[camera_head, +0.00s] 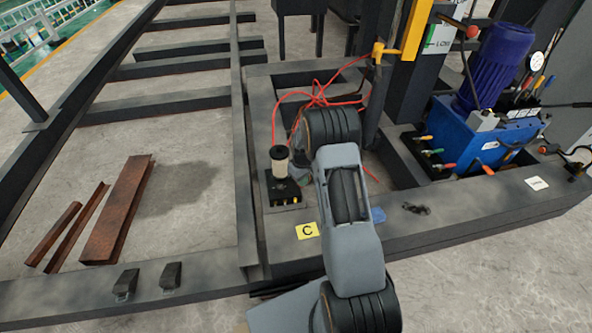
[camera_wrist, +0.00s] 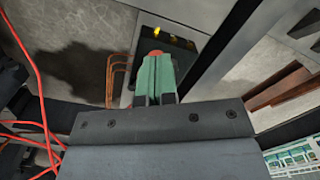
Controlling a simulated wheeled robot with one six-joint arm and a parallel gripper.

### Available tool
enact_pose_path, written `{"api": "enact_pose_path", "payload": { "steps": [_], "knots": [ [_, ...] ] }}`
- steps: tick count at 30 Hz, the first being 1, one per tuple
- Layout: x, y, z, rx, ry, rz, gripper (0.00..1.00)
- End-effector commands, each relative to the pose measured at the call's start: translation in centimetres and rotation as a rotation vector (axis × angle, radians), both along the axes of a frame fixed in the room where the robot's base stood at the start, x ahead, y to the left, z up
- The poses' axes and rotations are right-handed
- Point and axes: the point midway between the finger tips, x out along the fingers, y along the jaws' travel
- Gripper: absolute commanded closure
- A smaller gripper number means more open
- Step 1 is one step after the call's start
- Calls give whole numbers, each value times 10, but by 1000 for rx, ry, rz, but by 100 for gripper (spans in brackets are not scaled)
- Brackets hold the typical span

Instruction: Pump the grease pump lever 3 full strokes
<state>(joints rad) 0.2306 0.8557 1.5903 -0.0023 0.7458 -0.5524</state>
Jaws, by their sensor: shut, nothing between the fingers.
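The grease pump (camera_head: 281,163), with a pale cylindrical reservoir and dark cap, stands on a dark base with yellow fittings on the frame beam, left of my arm. In the wrist view its dark base with yellow fittings (camera_wrist: 160,31) lies beyond my fingertips. My gripper (camera_wrist: 154,60) has green fingers that are shut together and empty. A small red thing (camera_wrist: 155,52) shows right at the fingertips; I cannot tell whether it is the lever's end or whether they touch. The lever is not clearly seen in the head view, where my arm hides part of this area.
Red hoses (camera_head: 318,95) loop behind my wrist, and copper-coloured lines (camera_wrist: 117,72) run beside the pump. A blue power unit (camera_head: 470,135) with several levers stands at right. Rusty steel sections (camera_head: 118,210) lie on the floor at left. A yellow "C" label (camera_head: 306,231) marks the beam.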

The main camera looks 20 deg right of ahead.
Motion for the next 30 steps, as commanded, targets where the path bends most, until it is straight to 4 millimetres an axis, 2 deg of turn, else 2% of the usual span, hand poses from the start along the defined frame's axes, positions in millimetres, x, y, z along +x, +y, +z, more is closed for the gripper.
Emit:
{"api": "enact_pose_path", "payload": {
  "steps": [30],
  "knots": [
    [-9, 2, -15, 0, 0, 0, 100]
  ]
}}
